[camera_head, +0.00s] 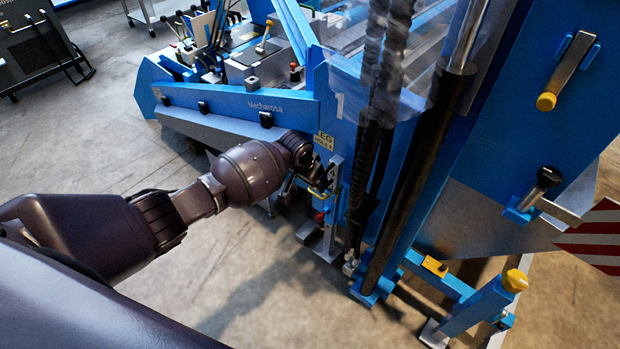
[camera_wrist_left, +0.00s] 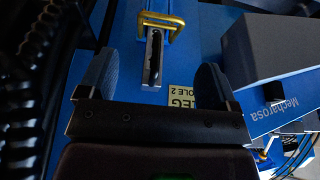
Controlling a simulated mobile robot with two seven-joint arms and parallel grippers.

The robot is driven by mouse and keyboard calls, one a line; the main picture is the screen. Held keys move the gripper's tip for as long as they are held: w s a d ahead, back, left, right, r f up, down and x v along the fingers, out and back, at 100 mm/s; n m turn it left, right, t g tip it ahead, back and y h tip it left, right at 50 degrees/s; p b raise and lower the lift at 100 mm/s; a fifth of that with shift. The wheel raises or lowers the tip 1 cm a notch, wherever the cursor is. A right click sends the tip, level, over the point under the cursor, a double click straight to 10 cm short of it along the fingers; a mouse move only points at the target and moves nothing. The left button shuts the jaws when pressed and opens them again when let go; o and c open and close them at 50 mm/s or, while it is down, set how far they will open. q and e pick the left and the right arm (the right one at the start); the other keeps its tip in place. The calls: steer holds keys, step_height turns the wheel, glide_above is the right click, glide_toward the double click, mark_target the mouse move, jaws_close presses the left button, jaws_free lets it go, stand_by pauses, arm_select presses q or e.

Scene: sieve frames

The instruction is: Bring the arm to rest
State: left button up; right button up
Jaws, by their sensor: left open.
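My left arm comes in from the left in the head view. Its gripper (camera_head: 318,184) is beside the blue machine's leg (camera_head: 338,120), partly hidden by my wrist. In the left wrist view the gripper (camera_wrist_left: 155,62) is open, with its two dark blue fingers apart and nothing between them touching. Between and beyond the fingers is a grey slotted metal bracket (camera_wrist_left: 153,72) on the blue panel, with a yellow loop handle (camera_wrist_left: 163,20) above it. My right gripper is not in view.
Black hoses (camera_head: 372,110) and a black cylinder (camera_head: 398,190) stand just right of the gripper. A blue beam marked "Mecharosa" (camera_head: 235,102) runs above my forearm. A yellow-ended lever (camera_head: 562,75) is at upper right. Bare concrete floor (camera_head: 255,270) lies below my arm.

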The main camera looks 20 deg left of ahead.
arm_select(q)
steer(key=s+d+f+n+t+h, duration=0.1)
steer(key=s+f+t, duration=0.15)
steer(key=s, duration=0.65)
steer(key=s+d+f+t+h, duration=0.1)
steer(key=s+f, duration=0.3)
steer(key=s, duration=0.5)
steer(key=s+a+r+n+t+y, duration=0.1)
steer(key=s+a+r+t, duration=0.1)
steer(key=s, duration=0.6)
steer(key=s+a+r+n+t+y, duration=0.1)
steer(key=s+a+r+t+y, duration=0.1)
steer(key=s+a+r, duration=0.3)
steer(key=s+a, duration=0.1)
steer(key=s, duration=0.2)
steer(key=shift+s, duration=0.25)
steer(key=shift+a+f, duration=0.1)
